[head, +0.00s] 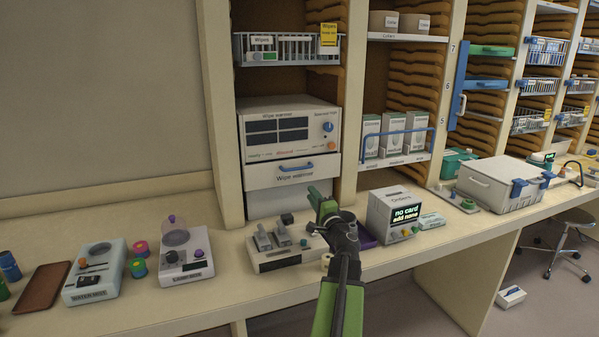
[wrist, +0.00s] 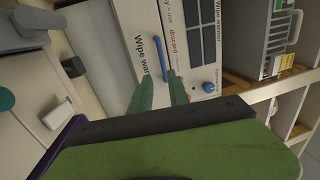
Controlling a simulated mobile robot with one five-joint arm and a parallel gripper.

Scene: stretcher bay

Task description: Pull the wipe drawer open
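The wipe warmer (head: 288,130) is a white unit in a shelf bay, with dark panels and a blue knob. Its drawer (head: 262,179) is the white front below, labelled "Wipe warmer", and looks closed. The drawer has a blue bar handle (head: 297,168).
On the counter stand a grey pedal-like device (head: 285,250) and a "no card" display box (head: 397,213), left and right of my arm. A shelf with a blue rail (head: 398,133) is to the right.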

